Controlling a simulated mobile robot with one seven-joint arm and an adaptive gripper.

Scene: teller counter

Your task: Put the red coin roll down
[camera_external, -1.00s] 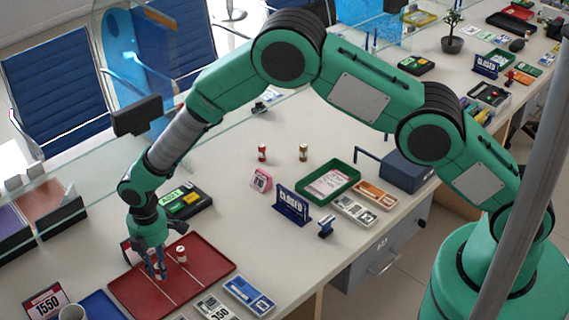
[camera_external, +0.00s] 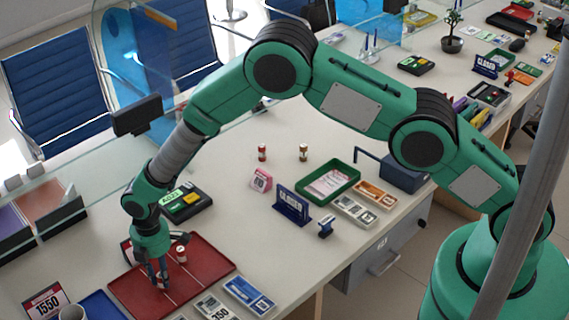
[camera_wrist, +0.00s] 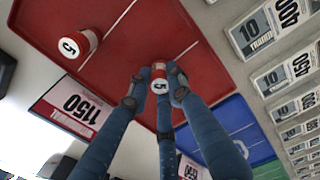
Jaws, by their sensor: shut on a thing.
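My gripper (camera_external: 161,278) is low over the red tray (camera_external: 205,248), on its left part. In the wrist view my gripper (camera_wrist: 158,88) is shut on a red coin roll (camera_wrist: 160,72) with a white end marked 5. The roll is upright between the fingertips, over the tray. I cannot tell whether its bottom touches the tray. In the external view the fingers mostly hide it. A second red and white roll (camera_external: 181,254), also marked 5 in the wrist view (camera_wrist: 78,44), stands on the tray close by, apart from the fingers.
A price card reading 1150 (camera_wrist: 72,108) stands beside the tray. A black and green box (camera_external: 186,200) sits behind. Two more rolls (camera_external: 262,152) (camera_external: 303,152) stand farther back.

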